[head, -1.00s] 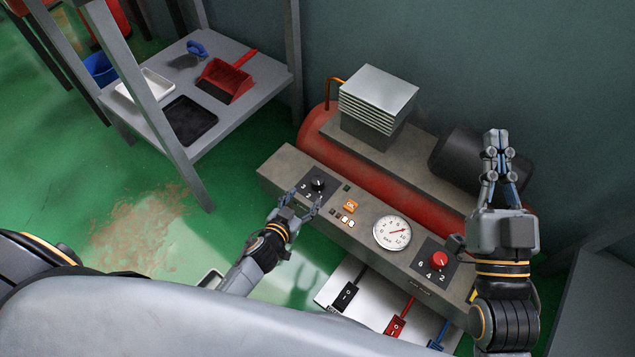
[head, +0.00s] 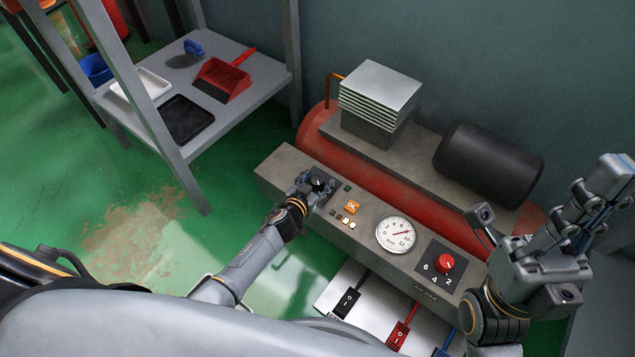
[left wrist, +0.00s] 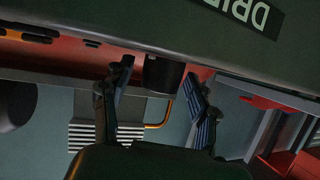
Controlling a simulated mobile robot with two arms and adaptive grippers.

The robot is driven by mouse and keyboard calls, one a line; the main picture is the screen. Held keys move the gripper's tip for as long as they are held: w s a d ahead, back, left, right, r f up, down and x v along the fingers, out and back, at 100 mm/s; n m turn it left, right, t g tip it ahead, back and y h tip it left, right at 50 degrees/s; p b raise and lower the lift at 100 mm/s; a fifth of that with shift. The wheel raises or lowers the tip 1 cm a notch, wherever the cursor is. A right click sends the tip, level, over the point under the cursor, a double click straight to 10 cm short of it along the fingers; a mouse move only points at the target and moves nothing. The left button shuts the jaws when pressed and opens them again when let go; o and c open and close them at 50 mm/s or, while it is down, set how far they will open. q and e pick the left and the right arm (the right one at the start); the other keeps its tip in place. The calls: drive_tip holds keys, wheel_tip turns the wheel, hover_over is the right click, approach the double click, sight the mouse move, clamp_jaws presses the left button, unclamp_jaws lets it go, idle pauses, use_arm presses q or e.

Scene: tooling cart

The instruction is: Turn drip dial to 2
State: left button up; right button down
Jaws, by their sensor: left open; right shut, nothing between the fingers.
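The black drip dial (head: 318,183) is at the left end of the grey control panel (head: 277,165). My left gripper (head: 312,186) is at this dial, its open fingers around or just in front of it, hiding most of the scale. In the left wrist view the black knob (left wrist: 163,75) sits between the two spread fingers, with a gap on each side. A partly cut-off label starting "DRI" (left wrist: 240,14) is above it. Where the dial points cannot be read. My right gripper (head: 608,190) is shut and empty, raised at the right, away from the dial.
The panel also bears an orange switch (head: 352,207), a round gauge (head: 396,234) and a red knob (head: 445,263) numbered 6, 4, 2. Behind it lies a red tank (head: 315,125) with a black cylinder (head: 490,160). A grey shelf (head: 240,110) stands at the left.

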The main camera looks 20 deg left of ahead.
use_arm(q)
drive_tip(key=c, duration=1.2)
